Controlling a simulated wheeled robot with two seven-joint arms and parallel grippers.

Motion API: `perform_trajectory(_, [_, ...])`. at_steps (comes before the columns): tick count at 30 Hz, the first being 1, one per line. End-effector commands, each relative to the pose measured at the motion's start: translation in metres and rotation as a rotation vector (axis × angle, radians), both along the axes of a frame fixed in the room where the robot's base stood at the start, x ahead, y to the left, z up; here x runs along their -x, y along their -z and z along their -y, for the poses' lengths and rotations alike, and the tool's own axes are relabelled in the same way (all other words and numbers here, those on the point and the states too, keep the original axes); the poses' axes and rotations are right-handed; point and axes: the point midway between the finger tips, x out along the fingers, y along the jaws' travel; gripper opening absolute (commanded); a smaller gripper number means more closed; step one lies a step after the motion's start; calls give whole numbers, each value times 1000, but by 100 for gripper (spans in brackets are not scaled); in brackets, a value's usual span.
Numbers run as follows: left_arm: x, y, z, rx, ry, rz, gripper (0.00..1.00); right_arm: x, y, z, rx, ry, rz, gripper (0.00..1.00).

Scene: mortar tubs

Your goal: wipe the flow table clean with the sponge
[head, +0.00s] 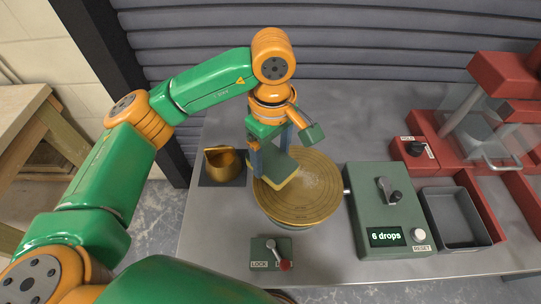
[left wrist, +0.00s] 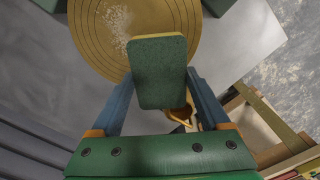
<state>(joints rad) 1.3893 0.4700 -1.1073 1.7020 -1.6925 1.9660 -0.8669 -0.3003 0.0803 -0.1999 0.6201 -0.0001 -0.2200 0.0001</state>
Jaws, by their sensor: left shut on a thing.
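The flow table is a round brass-coloured disc (head: 310,193) with ring grooves, in the middle of the bench. Pale residue lies on it, and in the left wrist view a whitish patch (left wrist: 117,22) shows on the disc beyond the sponge. The sponge (head: 279,170) is a green-topped block with a yellow underside. My left gripper (head: 269,160) is shut on the sponge, which is over the left part of the disc. The sponge also shows between the blue fingers in the left wrist view (left wrist: 160,75). I cannot tell whether it touches the disc. My right gripper is not seen.
A brass cup (head: 222,163) stands on a dark mat left of the disc. A green counter box (head: 387,215) reading "6 drops" is close on the right, with a grey tray (head: 457,220) beside it. A lock lever box (head: 271,254) is in front. Red machinery (head: 480,130) stands far right.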

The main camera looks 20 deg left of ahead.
Motion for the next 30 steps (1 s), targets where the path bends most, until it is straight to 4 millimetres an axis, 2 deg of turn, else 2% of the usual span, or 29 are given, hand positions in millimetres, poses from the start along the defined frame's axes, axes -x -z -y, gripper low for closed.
perform_trajectory(1, [0,-8,0,0,1,1,35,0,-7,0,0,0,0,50])
perform_trajectory(14, [5,-45,2,0,-2,0,35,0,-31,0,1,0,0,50])
perform_trajectory(30, [6,-47,2,1,-4,0,35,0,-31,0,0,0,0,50])
